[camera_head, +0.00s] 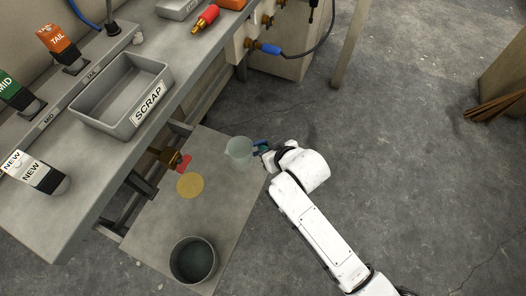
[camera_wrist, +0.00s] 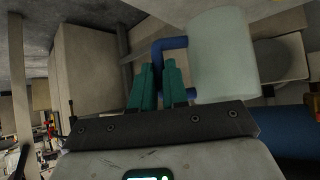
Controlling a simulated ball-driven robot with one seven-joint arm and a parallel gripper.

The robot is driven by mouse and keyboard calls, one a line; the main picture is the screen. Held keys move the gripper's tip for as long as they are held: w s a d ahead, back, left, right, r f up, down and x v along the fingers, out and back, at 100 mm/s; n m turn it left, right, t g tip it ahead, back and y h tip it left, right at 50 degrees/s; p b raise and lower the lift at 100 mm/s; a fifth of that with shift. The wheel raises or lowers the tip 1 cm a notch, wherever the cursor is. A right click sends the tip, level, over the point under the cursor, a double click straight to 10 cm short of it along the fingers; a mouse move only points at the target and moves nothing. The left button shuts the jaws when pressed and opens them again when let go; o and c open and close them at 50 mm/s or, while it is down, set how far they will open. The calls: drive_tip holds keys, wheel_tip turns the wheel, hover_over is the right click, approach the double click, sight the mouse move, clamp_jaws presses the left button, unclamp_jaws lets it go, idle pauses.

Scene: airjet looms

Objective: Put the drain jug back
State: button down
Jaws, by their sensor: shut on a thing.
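The drain jug (camera_head: 239,149) is a pale translucent cup with a blue handle, over the right part of the low grey shelf (camera_head: 225,205). I cannot tell whether it touches the shelf. My gripper (camera_head: 262,147) is at its right side. In the wrist view the teal fingers of my gripper (camera_wrist: 158,78) are shut on the blue handle, and the jug (camera_wrist: 223,55) is beside them to the right. A round yellow mark (camera_head: 190,186) lies on the shelf, left of and nearer than the jug, with nothing on it.
A brass drain valve with a red handle (camera_head: 184,162) sticks out beside the yellow mark. A dark grey round bucket (camera_head: 193,262) stands at the shelf's near end. The bench above carries a SCRAP tray (camera_head: 122,92) and labelled holders. Open floor (camera_head: 400,150) lies to the right.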

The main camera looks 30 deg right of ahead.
sight(248, 152)
drive_tip(key=x, duration=0.3)
drive_tip(key=b+x, duration=0.1)
drive_tip(key=shift+d+f, duration=0.35)
drive_tip(key=shift+f, duration=0.15)
drive_tip(key=shift+f+b, duration=0.5)
drive_tip(key=shift+f, duration=0.85)
drive_tip(key=shift+s, duration=0.1)
drive_tip(key=shift+f, duration=0.2)
drive_tip(key=c, duration=1.1)
unclamp_jaws()
drive_tip(key=shift+c, duration=0.2)
